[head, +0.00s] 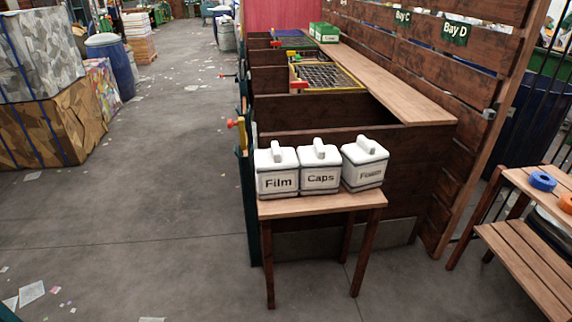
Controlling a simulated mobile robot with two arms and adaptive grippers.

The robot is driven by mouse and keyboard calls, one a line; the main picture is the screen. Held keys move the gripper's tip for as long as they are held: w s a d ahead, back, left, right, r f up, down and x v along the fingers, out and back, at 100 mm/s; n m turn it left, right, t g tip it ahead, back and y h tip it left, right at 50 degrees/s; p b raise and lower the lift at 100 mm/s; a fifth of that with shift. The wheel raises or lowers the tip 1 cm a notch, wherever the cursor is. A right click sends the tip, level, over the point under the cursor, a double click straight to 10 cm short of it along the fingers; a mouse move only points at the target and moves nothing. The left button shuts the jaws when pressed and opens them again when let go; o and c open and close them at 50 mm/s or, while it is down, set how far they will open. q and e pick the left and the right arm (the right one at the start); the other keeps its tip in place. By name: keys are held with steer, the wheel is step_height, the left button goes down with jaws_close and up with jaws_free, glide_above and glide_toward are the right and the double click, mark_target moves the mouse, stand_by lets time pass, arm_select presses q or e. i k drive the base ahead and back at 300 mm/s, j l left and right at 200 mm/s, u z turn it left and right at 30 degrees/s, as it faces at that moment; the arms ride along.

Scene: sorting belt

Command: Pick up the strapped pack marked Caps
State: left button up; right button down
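The pack marked Caps (320,168) is a white block with a dark strap line and a raised handle on top. It stands upright on a small wooden table (330,205), in the middle of a row of three similar packs. The pack marked Film (277,171) is close on its left. The pack on its right (364,164) has a label that seems to read Foam, and it is turned at an angle. Neither of my grippers shows in the head view.
A dark wooden sorting bench (415,150) stands right behind the table. A slatted wooden rack (530,262) with blue and orange rolls is at the right. Large bales (50,125) and a blue barrel (112,62) are at the left. The floor (170,215) between is mostly open, with paper scraps.

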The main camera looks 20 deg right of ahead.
mark_target(321, 166)
steer(key=i+u, duration=0.3)
steer(key=i, duration=0.65)
steer(key=i+l+u, duration=0.1)
steer(key=l, duration=0.25)
steer(key=i+l+u, duration=0.1)
steer(key=l, duration=0.25)
steer(key=i+l, duration=0.15)
steer(key=l, duration=0.25)
steer(key=i+l+u, duration=0.15)
steer(key=l, duration=0.2)
